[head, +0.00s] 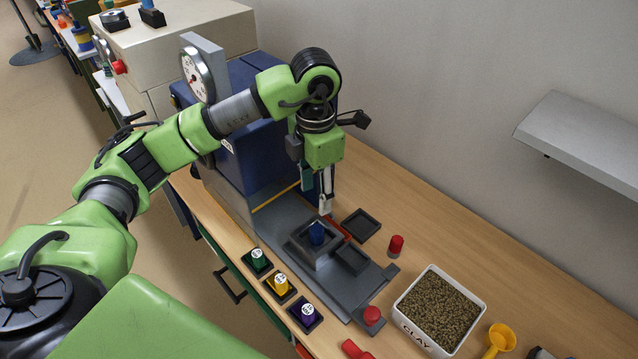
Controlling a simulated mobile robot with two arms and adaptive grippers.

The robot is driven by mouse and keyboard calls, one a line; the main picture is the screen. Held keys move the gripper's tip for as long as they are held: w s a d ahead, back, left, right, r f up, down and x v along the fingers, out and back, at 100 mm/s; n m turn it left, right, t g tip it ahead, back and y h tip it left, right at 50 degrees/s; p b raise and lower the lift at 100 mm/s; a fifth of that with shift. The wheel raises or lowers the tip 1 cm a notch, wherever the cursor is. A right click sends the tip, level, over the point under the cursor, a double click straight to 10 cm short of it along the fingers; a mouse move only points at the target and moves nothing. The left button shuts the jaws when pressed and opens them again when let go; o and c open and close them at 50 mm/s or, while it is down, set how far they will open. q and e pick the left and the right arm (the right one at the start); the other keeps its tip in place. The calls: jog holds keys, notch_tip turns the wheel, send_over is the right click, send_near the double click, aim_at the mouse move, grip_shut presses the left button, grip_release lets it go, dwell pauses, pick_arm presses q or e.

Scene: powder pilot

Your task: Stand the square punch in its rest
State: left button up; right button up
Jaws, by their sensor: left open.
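A blue piece (317,233) stands upright in the grey square block (298,242) on the press base; it may be the square punch, but I cannot tell for sure. My left gripper (325,202) is open above and just behind this block, pointing down, and looks empty. Green (257,254), yellow (280,281) and purple (307,310) labelled pieces stand in dark square holders along the front edge. My right gripper is out of view.
The blue press (245,135) with a dial gauge (194,74) stands behind my left arm. A red cylinder (396,244), a red knob (372,315), a white clay bin (405,313) and a yellow scoop (502,337) are to the right. A grey shelf (580,138) juts from the wall.

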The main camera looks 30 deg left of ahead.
aim_at(317, 229)
pick_arm(q)
notch_tip(317, 229, down, 11)
jog(key=p, duration=0.2)
jog(key=shift+s+r+p, duration=0.1)
jog(key=shift+r+p, duration=0.05)
jog(key=shift+p, duration=0.2)
jog(key=shift+f, duration=0.85)
grip_shut()
jog(key=c, duration=1.2)
grip_release()
grip_shut()
jog(key=shift+r+p, duration=2.1)
jog(key=shift+r, duration=1.45)
